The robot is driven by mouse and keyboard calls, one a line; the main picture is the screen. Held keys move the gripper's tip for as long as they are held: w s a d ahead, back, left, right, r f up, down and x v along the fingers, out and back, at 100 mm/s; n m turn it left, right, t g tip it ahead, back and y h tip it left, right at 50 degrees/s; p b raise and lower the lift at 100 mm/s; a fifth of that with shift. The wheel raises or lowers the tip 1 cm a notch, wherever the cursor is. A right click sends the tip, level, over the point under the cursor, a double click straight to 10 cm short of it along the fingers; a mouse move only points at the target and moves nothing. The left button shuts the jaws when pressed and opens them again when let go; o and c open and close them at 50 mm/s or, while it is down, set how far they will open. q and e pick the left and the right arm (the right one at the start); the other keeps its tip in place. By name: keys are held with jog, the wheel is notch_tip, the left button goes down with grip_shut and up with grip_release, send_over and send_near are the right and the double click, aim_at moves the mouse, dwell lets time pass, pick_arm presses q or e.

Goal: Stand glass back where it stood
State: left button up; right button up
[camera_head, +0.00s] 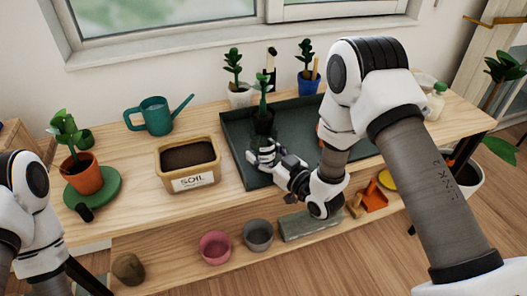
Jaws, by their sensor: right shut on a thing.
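My right gripper (260,154) reaches in from the right, low over the left part of the dark green tray (235,125). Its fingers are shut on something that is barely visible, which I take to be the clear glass. Its outline and whether it touches the tray cannot be made out. A small plant in a dark pot (264,123) stands just behind the fingers. My left arm shows at the left edge, but its gripper is out of the picture.
Left of the tray are a soil box (188,158), a teal watering can (157,116) and a terracotta potted plant (83,174) on a green mat. Potted plants (240,95) stand behind. Pink (215,247) and grey pots (258,235) sit on the lower shelf.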

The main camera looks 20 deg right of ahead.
jog(key=o, duration=1.4)
jog(key=shift+f, duration=0.1)
jog(key=shift+c, duration=0.2)
